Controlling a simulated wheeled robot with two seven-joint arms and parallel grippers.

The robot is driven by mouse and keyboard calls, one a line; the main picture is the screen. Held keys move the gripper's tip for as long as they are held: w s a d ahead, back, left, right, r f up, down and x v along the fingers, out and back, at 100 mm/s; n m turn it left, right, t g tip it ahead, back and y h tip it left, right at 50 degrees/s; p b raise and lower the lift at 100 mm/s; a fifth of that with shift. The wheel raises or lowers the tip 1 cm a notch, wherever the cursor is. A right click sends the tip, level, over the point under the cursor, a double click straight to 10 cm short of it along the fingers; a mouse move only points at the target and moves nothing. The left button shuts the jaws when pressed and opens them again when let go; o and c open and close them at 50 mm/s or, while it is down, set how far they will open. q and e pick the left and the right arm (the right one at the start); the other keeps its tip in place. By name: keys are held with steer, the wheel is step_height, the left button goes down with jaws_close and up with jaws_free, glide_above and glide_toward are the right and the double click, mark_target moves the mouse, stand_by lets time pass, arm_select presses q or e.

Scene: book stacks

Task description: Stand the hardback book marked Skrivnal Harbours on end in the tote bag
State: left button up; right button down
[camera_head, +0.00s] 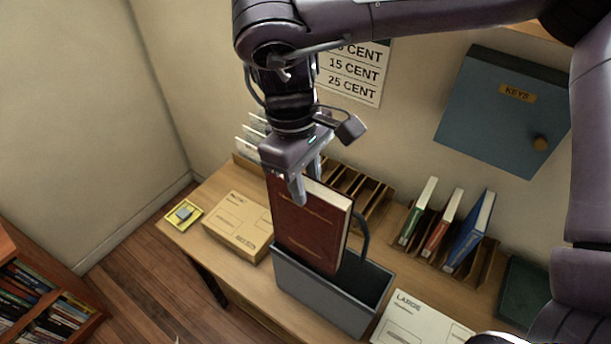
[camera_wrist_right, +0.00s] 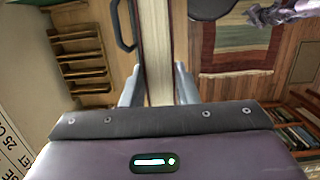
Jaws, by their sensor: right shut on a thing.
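A dark red hardback book (camera_head: 311,230) is held upright by my right gripper (camera_head: 308,180), which is shut on its top edge. Its cover lettering is too small to read. The book's lower end is at the mouth of the grey tote bag (camera_head: 325,300) on the table; how deep it reaches inside is hidden. The bag's dark handle (camera_head: 361,236) rises behind the book. In the right wrist view the book's pale page edge (camera_wrist_right: 158,50) lies between the two fingers (camera_wrist_right: 158,85), and the handle (camera_wrist_right: 122,25) shows left of it. My left gripper is not in view.
A cardboard parcel (camera_head: 240,226) lies left of the bag and a white large envelope (camera_head: 420,322) right of it. A wooden rack (camera_head: 475,263) holds green, red and blue books. A slotted wooden sorter (camera_head: 358,188) stands behind. A blue key cabinet (camera_head: 505,112) hangs on the wall.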

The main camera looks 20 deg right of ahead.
mark_target(305, 215)
stand_by(0.6)
steer(key=shift+f+b, duration=0.9)
steer(key=shift+f, duration=0.55)
steer(key=shift+f, duration=0.2)
steer(key=shift+f+b, duration=0.8)
steer(key=shift+f, duration=0.55)
steer(key=shift+f, duration=0.15)
steer(key=shift+f+b, duration=0.45)
steer(key=shift+f, duration=0.15)
steer(key=shift+f+b, duration=0.35)
steer(key=shift+f, duration=0.4)
steer(key=shift+f, duration=0.1)
steer(key=shift+f+b, duration=0.75)
steer(key=shift+f, duration=0.65)
